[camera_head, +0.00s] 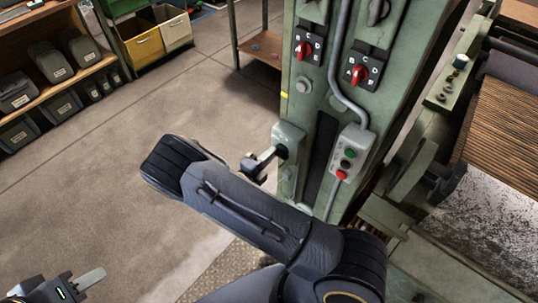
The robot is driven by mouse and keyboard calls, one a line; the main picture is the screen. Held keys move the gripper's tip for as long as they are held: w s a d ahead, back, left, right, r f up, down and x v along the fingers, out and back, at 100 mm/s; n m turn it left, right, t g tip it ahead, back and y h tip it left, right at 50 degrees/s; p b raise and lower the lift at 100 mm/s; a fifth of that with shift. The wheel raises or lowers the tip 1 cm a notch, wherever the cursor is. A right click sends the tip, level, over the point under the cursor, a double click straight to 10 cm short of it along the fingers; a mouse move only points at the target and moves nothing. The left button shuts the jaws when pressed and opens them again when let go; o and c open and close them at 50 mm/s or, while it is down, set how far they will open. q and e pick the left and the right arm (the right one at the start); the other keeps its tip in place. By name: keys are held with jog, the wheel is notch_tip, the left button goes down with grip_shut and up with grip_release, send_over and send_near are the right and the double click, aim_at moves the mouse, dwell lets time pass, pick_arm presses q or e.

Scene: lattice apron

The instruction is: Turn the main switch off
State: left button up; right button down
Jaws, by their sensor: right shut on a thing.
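A grey-green switch box (289,136) is mounted low on the left side of the green machine column. It has a dark handle or knob (281,151) on its face, mostly covered by my gripper. My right gripper (272,157) is at this box, its fingers shut on the handle; my own wrist and forearm hide part of it. Two red rotary knobs on black lettered plates, one on the left (304,50) and one on the right (358,74), sit higher up. My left gripper (88,281) is low at the left, away from the machine, partly cut off; its opening is unclear.
A push-button box (350,153) with green, black and red buttons hangs right of the switch box, fed by a grey conduit (338,62). Machine parts and a ribbed bed (505,130) fill the right. Shelves with dark bins (50,62) stand at upper left. The floor between is clear.

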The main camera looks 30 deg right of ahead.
jog(key=c, duration=1.5)
grip_release()
jog(key=shift+o, duration=0.2)
jog(key=b+v, duration=0.2)
jog(key=v, duration=0.6)
jog(key=shift+d, duration=0.1)
